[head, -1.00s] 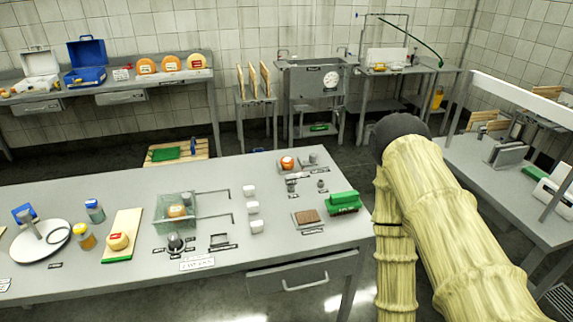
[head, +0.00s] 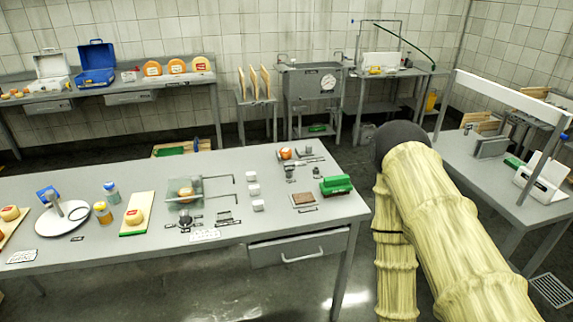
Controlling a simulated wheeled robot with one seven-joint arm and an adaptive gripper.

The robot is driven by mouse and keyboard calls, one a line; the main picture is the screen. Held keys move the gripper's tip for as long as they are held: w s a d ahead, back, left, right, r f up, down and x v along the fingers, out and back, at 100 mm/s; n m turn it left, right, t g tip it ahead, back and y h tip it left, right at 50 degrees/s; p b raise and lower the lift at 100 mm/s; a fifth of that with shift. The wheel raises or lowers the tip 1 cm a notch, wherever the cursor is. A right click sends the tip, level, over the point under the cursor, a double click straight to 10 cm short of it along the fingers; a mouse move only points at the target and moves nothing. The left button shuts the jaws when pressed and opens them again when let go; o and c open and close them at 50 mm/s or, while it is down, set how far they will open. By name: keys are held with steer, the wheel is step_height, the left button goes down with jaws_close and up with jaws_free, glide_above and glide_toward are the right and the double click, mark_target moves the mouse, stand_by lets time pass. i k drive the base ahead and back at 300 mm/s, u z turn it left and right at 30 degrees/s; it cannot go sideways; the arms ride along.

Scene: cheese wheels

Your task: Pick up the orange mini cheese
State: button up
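A small round orange cheese (head: 286,153) with a pale mark sits at the far right part of the near grey table (head: 60,185). Another small orange-yellow cheese (head: 184,193) is in or behind a clear greenish box at the middle of this table; which I cannot tell. A yellowish cheese with a red label (head: 134,217) lies on a board to the left, and another pale cheese (head: 10,213) is at the left edge. My arm, in a pale ribbed sleeve, fills the lower right. My gripper is not in view.
White blocks (head: 257,205), a green brush-like item (head: 336,185) and small grey weights stand around the table's right half. A round white plate with a stand (head: 50,222) is at left. The back bench holds larger cheese wheels (head: 177,66). Open floor lies before the drawer (head: 300,250).

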mark_target(285, 153)
steer(key=z, duration=0.1)
steer(key=i, duration=0.95)
steer(key=u, duration=0.4)
